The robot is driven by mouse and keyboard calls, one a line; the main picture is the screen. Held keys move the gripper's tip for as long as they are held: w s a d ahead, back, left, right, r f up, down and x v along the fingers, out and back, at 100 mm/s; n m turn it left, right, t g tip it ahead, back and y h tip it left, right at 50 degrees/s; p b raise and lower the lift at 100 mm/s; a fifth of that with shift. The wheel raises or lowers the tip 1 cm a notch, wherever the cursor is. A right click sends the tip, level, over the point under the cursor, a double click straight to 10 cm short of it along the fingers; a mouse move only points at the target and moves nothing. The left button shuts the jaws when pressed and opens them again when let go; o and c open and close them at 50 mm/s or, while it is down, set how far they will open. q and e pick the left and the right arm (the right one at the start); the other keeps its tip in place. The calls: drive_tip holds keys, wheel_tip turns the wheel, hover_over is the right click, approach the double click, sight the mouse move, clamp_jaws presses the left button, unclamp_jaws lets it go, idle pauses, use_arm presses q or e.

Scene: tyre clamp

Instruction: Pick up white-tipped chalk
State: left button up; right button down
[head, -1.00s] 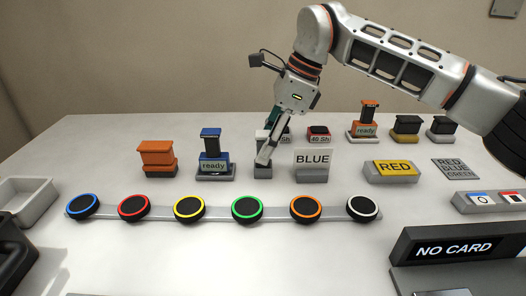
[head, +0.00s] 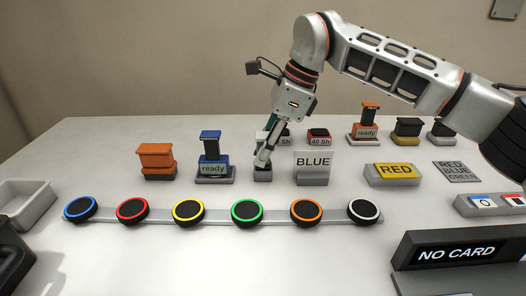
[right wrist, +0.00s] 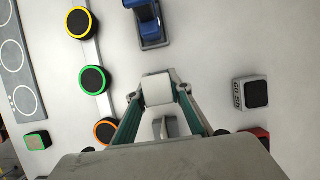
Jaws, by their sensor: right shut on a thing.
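My right gripper (head: 263,160) is at the middle back of the table in the head view, pointing down over a small grey block (head: 262,175). In the right wrist view its fingertips (right wrist: 157,92) are shut on a white-ended piece (right wrist: 157,88), which I take to be the white-tipped chalk. I cannot tell whether the chalk is clear of the block. My left gripper is not in view.
A row of coloured round pads (head: 247,210) lies in front. Small marked blocks (head: 319,136) are behind. Bare table lies between the stamp and the pads.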

wheel_tip(320, 180, up, 9)
drive_tip(key=shift+r+p, duration=0.1)
drive_tip(key=shift+p, duration=0.6)
use_arm(q)
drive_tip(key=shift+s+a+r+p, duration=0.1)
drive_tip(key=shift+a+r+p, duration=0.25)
drive_tip(key=shift+p, duration=0.4)
use_arm(e)
wheel_tip(320, 180, up, 11)
drive_tip(key=shift+f, duration=0.2)
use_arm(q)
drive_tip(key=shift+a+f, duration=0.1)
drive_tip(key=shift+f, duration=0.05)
